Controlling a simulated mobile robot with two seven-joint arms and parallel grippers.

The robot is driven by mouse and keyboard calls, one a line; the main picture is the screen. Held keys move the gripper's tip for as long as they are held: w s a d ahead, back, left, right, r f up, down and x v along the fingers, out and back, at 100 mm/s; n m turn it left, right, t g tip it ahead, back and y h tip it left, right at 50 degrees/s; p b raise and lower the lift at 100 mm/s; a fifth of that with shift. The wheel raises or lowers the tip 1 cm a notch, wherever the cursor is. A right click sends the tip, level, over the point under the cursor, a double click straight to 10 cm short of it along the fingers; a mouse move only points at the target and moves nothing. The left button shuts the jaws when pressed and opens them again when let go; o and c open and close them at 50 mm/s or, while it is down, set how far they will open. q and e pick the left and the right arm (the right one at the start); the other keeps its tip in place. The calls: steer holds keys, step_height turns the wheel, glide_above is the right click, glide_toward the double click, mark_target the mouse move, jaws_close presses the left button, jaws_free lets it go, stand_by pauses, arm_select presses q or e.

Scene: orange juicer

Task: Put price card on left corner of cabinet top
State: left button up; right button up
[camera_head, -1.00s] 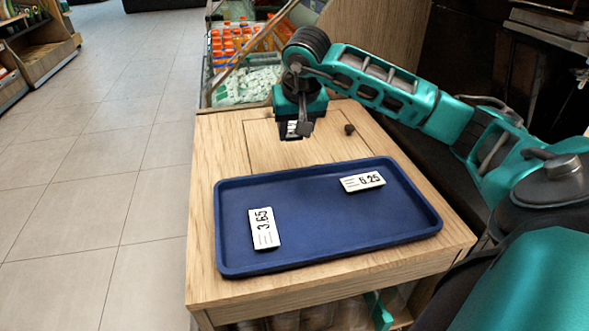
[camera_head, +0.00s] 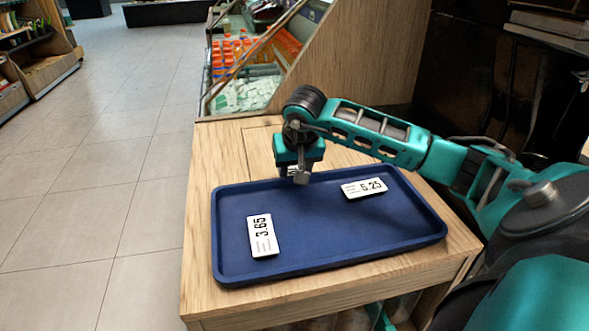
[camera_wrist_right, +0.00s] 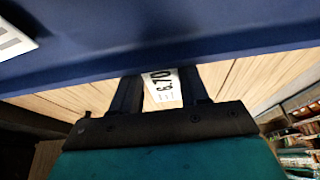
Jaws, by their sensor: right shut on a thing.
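My right gripper (camera_head: 300,177) points down above the far edge of the blue tray on the wooden cabinet top (camera_head: 226,156). In the right wrist view, the gripper (camera_wrist_right: 162,90) is shut on a white price card (camera_wrist_right: 163,86) reading 6.70, held between its two dark fingers. Two other price cards lie in the tray: 3.65 (camera_head: 263,236) at the left and 6.25 (camera_head: 364,188) at the back right. My left gripper is not in view.
The blue tray (camera_head: 330,262) covers much of the cabinet top. A bare wooden strip runs along the left edge, and bare wood lies behind the tray. A glass-fronted display with orange bottles (camera_head: 230,55) stands beyond the cabinet. Open tiled floor (camera_head: 100,180) lies to the left.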

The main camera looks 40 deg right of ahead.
steer(key=o, duration=1.1)
